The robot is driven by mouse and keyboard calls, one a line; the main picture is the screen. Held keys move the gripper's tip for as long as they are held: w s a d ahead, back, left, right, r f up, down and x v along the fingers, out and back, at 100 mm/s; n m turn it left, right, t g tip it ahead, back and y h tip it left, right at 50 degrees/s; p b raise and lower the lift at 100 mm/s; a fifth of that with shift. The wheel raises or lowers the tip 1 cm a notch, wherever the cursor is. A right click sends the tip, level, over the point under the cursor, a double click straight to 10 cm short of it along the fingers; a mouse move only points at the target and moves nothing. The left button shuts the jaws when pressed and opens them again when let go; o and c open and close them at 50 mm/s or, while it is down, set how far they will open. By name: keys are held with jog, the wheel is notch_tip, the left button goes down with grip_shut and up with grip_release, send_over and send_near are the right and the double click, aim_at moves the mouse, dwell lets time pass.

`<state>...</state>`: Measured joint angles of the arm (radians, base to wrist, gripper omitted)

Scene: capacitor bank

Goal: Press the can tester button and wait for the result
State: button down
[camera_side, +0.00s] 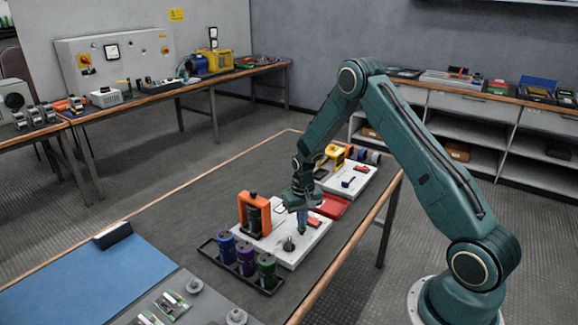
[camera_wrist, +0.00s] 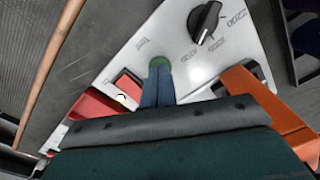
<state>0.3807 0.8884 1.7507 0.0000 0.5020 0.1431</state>
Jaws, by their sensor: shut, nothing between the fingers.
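The can tester is a pale panel (camera_side: 298,252) on the table, also in the wrist view (camera_wrist: 185,25). An orange clamp-like holder (camera_side: 254,200) with a dark can inside stands at its left; its orange frame shows in the wrist view (camera_wrist: 262,98). My gripper (camera_side: 302,228) is shut and empty, pointing down over the panel.
A black tray (camera_side: 205,250) holds a blue, a purple and a green can, close in front of the tester. A red tray (camera_side: 335,207) lies behind it, then another pale panel (camera_side: 352,186). A blue mat (camera_side: 95,280) covers the left of the table.

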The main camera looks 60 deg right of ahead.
jog(key=shift+f, duration=0.65)
jog(key=shift+r, duration=0.2)
dwell(0.3)
jog(key=shift+r, duration=3.3)
jog(key=shift+r, duration=0.15)
